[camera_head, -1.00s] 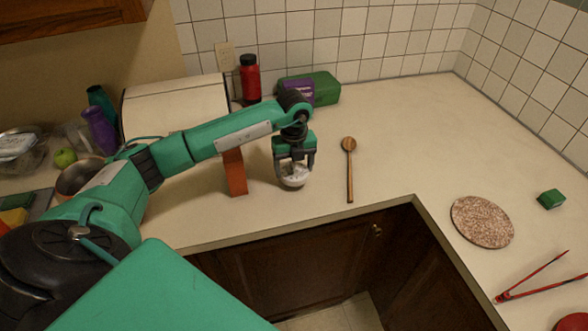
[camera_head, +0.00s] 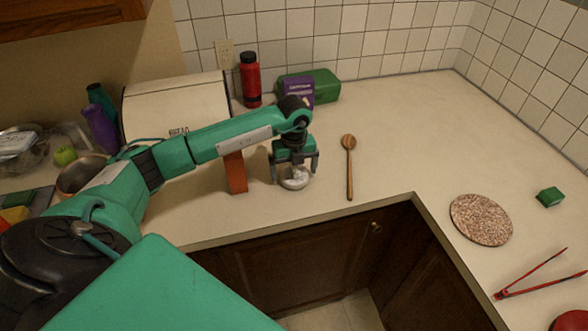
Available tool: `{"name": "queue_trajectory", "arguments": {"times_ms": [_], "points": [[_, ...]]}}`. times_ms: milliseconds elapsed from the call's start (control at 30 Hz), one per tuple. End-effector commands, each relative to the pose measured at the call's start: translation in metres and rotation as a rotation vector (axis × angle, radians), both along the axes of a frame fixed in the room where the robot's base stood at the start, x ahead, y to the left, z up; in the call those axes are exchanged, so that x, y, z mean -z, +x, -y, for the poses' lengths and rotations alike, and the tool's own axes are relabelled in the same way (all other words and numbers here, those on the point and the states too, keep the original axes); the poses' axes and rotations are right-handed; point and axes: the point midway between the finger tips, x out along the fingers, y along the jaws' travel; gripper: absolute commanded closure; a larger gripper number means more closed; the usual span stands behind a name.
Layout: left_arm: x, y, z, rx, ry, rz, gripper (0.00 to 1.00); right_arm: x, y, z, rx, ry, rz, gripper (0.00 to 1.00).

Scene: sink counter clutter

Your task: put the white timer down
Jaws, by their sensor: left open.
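The white timer (camera_head: 294,182) is a small round white thing on the counter, left of the wooden spoon. My left gripper (camera_head: 294,174) is right above it, pointing down, with its two fingers spread open on either side of the timer. The fingers look apart from the timer's sides. The timer's top is partly hidden by the gripper. My right gripper is not in view.
An orange-brown block (camera_head: 236,174) stands just left of the timer. The wooden spoon (camera_head: 349,165) lies to the right. A red bottle (camera_head: 250,80), purple box (camera_head: 299,92) and green case (camera_head: 325,86) stand behind. The counter's front edge is close; free counter lies right of the spoon.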

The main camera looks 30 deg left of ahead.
Motion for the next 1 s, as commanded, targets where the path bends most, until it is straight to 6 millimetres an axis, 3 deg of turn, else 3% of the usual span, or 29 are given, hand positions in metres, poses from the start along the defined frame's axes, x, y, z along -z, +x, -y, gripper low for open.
{"name": "queue_trajectory", "arguments": {"times_ms": [600,1000], "points": [[-0.11,0.001,0.0,0.0,0.0,0.004,0.05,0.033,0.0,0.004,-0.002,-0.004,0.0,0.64],[-0.122,0.0,0.0,0.0,0.0,0.0,0.05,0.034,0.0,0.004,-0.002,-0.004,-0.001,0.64]]}}
